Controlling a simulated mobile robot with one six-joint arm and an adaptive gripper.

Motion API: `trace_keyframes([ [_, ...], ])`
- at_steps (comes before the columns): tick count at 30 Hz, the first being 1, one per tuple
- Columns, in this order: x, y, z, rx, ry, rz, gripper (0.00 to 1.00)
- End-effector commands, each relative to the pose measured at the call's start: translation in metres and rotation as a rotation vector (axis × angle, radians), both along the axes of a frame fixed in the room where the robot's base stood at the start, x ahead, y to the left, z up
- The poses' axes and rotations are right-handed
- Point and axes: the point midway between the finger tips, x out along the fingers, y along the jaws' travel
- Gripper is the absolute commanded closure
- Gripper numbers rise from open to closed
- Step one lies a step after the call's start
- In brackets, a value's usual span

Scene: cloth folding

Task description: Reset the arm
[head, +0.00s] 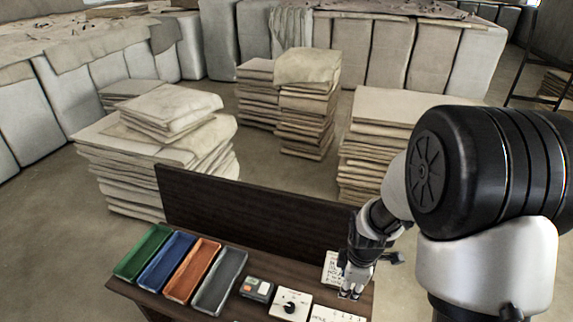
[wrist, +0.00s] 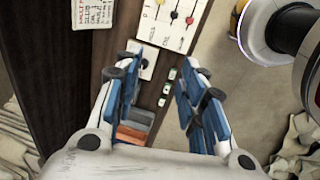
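My arm (head: 400,190) reaches in from the right side of the head view. My gripper (head: 351,293) hangs over the right part of a dark desk (head: 150,296), pointing down. In the wrist view my gripper (wrist: 168,65) has its two blue-padded fingers spread apart. Nothing is held between them. The desk top and its small devices show in the gap. I cannot tell the exact height of the fingertips above the desk.
Green (head: 143,251), blue (head: 166,260), orange (head: 192,270) and grey (head: 219,280) trays sit on the desk. A button box (head: 257,288), a white knob box (head: 290,305) and a slider panel (wrist: 174,20) stand beside them. A dark backboard (head: 250,215) rises behind. Stacks (head: 308,105) stand beyond.

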Motion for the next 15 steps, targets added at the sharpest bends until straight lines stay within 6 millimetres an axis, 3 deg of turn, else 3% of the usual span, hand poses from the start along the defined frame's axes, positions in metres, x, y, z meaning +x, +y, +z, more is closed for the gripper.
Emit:
trace_keyframes([
  [1, -0.003, 0.002, 0.029, 0.01, -0.029, -0.073, 0.63],
  [6, -0.032, 0.007, 0.105, 0.065, -0.087, -0.353, 0.63],
  [9, -0.056, 0.01, 0.143, 0.106, -0.122, -0.515, 0.63],
  [15, -0.114, 0.016, 0.201, 0.205, -0.183, -0.836, 0.63],
])
